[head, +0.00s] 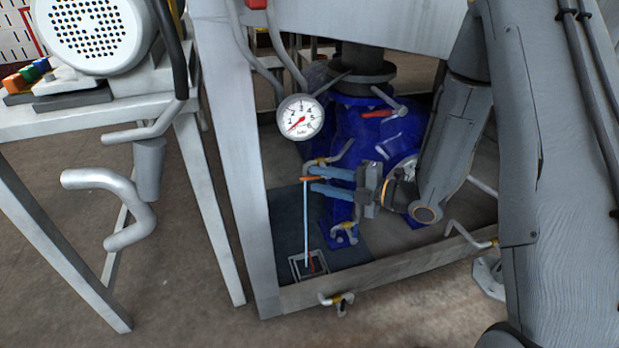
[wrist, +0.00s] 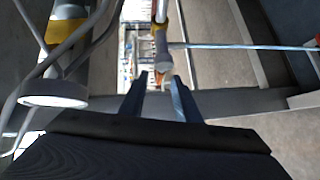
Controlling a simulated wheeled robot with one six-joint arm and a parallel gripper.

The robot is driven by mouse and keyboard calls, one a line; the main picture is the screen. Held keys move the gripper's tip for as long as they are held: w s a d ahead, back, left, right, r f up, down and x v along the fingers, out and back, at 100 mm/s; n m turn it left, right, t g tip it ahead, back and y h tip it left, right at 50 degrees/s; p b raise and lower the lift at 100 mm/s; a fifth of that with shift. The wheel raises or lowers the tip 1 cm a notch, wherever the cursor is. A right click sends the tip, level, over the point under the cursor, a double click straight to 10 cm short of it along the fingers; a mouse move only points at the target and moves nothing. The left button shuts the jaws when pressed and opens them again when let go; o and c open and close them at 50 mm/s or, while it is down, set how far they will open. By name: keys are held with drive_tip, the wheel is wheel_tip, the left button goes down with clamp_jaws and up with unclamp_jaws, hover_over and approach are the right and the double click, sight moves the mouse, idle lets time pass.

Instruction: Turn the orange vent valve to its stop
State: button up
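The orange vent valve handle (head: 308,179) is a small lever on a pipe fitting beside the blue vessel. A thin pale-blue stream (head: 306,225) runs from there down to the floor drain. My gripper (head: 314,180) reaches in from the right with its two fingers apart, tips close to the handle. In the wrist view, a bit of the orange handle (wrist: 162,77) shows just beyond and between the open fingertips (wrist: 160,80). Whether either finger touches it cannot be told. The stream crosses to the right there (wrist: 240,47).
A round pressure gauge (head: 299,118) hangs above the valve, its red needle at the low end. A red-handled valve (head: 381,114) is on the blue vessel (head: 350,135). The grey frame post (head: 235,160) and lower rail (head: 380,268) border the space. A floor drain (head: 300,268) lies below.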

sight(313, 178)
drive_tip(key=shift+b+x, duration=0.35)
drive_tip(key=shift+x, duration=1.55)
clamp_jaws()
